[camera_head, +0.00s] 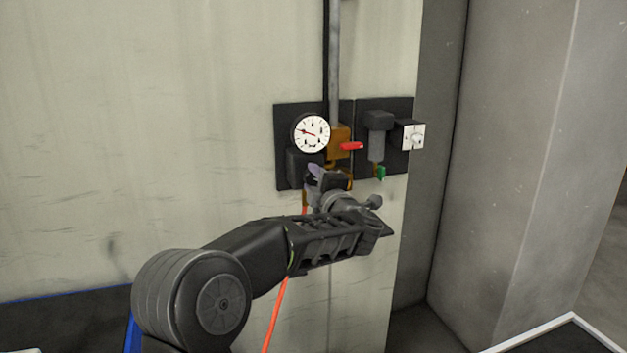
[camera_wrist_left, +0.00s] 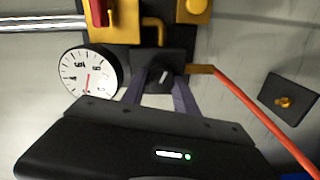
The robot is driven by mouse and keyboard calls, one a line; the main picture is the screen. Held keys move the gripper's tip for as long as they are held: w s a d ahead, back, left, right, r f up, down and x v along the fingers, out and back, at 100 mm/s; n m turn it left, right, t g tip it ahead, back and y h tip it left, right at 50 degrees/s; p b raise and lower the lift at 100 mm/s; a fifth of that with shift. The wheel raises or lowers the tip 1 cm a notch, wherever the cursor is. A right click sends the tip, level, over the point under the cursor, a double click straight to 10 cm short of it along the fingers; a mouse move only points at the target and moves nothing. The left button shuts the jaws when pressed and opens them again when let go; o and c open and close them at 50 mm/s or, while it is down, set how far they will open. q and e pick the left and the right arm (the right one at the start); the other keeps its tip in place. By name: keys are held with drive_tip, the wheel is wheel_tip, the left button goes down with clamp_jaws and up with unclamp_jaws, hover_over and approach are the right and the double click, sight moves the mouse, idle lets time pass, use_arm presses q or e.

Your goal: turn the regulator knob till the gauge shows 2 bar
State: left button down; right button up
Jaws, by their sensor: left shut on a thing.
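The round white gauge (camera_head: 311,133) is on a dark wall panel; it also shows in the left wrist view (camera_wrist_left: 90,73). Its red needle points left and slightly up in the head view; the small numbers there are too blurred to read exactly. The dark regulator knob (camera_wrist_left: 163,76), with a white mark, sits beside the gauge in the left wrist view. My left gripper (camera_head: 316,174) is below the gauge, and its two fingers (camera_wrist_left: 160,96) are shut on the knob, one on each side. In the head view the gripper hides the knob. My right gripper is not in view.
A brass valve with a red lever (camera_head: 351,146) is right of the gauge, under a vertical grey pipe (camera_head: 335,60). A dark filter (camera_head: 376,140) and a white plate with a knob (camera_head: 413,137) are further right. An orange hose (camera_head: 275,315) hangs down below.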

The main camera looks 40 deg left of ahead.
use_arm(q)
drive_tip(key=c, duration=0.9)
unclamp_jaws()
drive_tip(key=shift+c, duration=0.2)
drive_tip(key=shift+d, duration=0.1)
drive_tip(key=b+v, duration=0.2)
drive_tip(key=v, duration=0.5)
drive_tip(key=shift+s+d+b, duration=0.25)
drive_tip(key=shift+d+b, duration=0.05)
drive_tip(key=shift+b, duration=0.05)
